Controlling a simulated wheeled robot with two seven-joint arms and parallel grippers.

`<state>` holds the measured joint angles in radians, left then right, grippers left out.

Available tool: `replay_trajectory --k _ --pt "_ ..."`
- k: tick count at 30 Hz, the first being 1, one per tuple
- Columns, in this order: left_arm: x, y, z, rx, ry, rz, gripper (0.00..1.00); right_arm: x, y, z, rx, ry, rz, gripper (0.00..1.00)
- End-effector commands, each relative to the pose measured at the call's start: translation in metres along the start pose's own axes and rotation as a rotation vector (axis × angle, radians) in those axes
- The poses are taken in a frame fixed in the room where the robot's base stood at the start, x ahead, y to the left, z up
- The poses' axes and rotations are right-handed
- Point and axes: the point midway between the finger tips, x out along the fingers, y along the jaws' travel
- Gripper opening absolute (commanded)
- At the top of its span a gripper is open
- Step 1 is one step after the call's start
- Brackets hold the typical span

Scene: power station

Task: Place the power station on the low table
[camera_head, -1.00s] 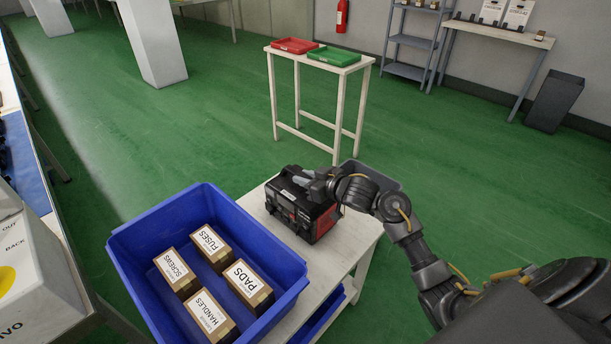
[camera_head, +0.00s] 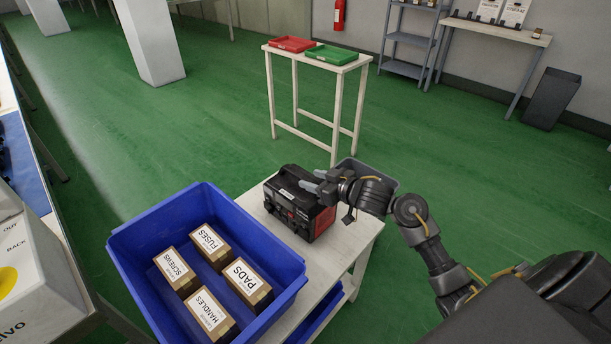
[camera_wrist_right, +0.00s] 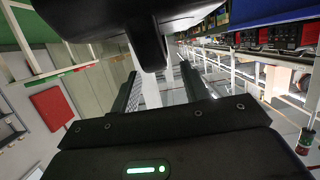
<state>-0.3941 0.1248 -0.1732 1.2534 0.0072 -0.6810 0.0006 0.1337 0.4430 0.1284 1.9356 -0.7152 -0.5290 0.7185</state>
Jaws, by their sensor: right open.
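The power station (camera_head: 300,203), a black box with red on its side, stands upright on a low white table (camera_head: 333,254) beside a blue bin. My right gripper (camera_head: 313,181) is over the right part of its top, fingers spread and pointing left. I cannot tell whether they touch it. In the right wrist view the two fingers (camera_wrist_right: 160,82) are apart, with nothing clearly between them. A dark shape fills the top of that view; I cannot tell what it is. My left gripper is not in view.
The blue bin (camera_head: 128,243) holds several labelled boxes at the table's left. A taller white table (camera_head: 345,66) with a red tray (camera_head: 293,44) and a green tray (camera_head: 331,55) stands behind. A grey bin (camera_head: 367,170) is just behind the power station.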

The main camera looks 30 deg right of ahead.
Motion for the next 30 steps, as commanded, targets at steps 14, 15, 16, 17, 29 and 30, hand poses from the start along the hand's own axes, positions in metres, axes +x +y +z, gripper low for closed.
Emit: replay_trajectory --k 14,15,16,17,29,30 --pt "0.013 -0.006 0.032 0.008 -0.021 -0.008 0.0 -0.073 -0.001 0.0 0.0 -0.001 -0.001 0.45" --pt "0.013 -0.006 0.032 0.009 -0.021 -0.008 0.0 -0.075 -0.001 0.0 0.0 -0.001 -0.001 0.45" --pt "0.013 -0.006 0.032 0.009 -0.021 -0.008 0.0 -0.075 -0.001 0.0 0.0 -0.001 -0.001 0.45" --pt "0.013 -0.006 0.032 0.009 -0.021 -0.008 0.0 -0.076 0.0 0.0 0.0 -0.001 -0.001 0.45" --pt "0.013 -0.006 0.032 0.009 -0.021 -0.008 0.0 -0.075 -0.001 0.0 0.0 0.0 -0.001 0.45" --pt "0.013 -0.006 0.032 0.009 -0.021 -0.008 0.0 -0.075 -0.001 0.0 0.0 0.0 -0.001 0.45"
